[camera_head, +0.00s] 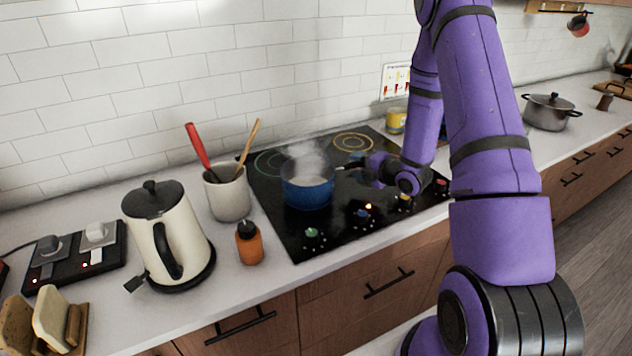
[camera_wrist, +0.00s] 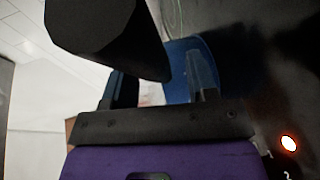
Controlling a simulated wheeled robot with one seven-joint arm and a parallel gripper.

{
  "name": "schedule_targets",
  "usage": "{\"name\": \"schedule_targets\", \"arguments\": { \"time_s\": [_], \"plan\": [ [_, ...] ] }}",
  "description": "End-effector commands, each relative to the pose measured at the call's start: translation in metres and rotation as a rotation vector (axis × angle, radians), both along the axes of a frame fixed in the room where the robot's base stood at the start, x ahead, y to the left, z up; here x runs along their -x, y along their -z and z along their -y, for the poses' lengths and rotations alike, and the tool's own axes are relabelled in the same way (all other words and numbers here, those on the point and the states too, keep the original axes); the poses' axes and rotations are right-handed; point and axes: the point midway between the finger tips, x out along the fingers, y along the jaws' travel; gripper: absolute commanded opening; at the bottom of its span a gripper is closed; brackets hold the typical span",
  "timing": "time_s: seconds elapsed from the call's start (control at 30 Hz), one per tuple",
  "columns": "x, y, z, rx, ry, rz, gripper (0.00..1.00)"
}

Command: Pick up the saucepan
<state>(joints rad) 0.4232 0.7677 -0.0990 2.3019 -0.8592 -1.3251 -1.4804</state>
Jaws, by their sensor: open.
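The saucepan (camera_head: 308,193) is blue and stands upright on the black cooktop, with pale steam above its light contents. Its blue side also shows behind the fingers in the wrist view (camera_wrist: 180,60). My gripper (camera_head: 352,168) is at the right side of the pan, at about rim height, near where its dark handle lies. In the wrist view my gripper (camera_wrist: 164,88) has its two dark fingers apart. A large dark shape, probably the handle, reaches down between them at the top. I cannot tell whether it touches a finger.
The cooktop (camera_head: 275,205) has lit knobs along its front. Left of it stand a utensil crock (camera_head: 228,195), an orange bottle (camera_head: 249,243) and a cream kettle (camera_head: 165,232). A yellow can (camera_head: 396,121) stands behind my arm. A lidded grey pot (camera_head: 549,112) is far right.

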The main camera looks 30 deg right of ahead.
Motion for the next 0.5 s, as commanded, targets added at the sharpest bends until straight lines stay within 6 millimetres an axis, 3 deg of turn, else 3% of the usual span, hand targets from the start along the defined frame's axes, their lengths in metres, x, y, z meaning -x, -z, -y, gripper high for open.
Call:
{"name": "schedule_targets", "arguments": {
  "time_s": [0.1, 0.33, 0.5],
  "plan": [
    [-0.0104, 0.0032, -0.0038, 0.000, 0.000, -0.001, 0.53],
    [-0.0116, 0.0033, -0.0039, 0.000, 0.001, -0.001, 0.50],
    [-0.0114, 0.0032, -0.0040, 0.000, 0.001, -0.001, 0.11]
  ]
}}
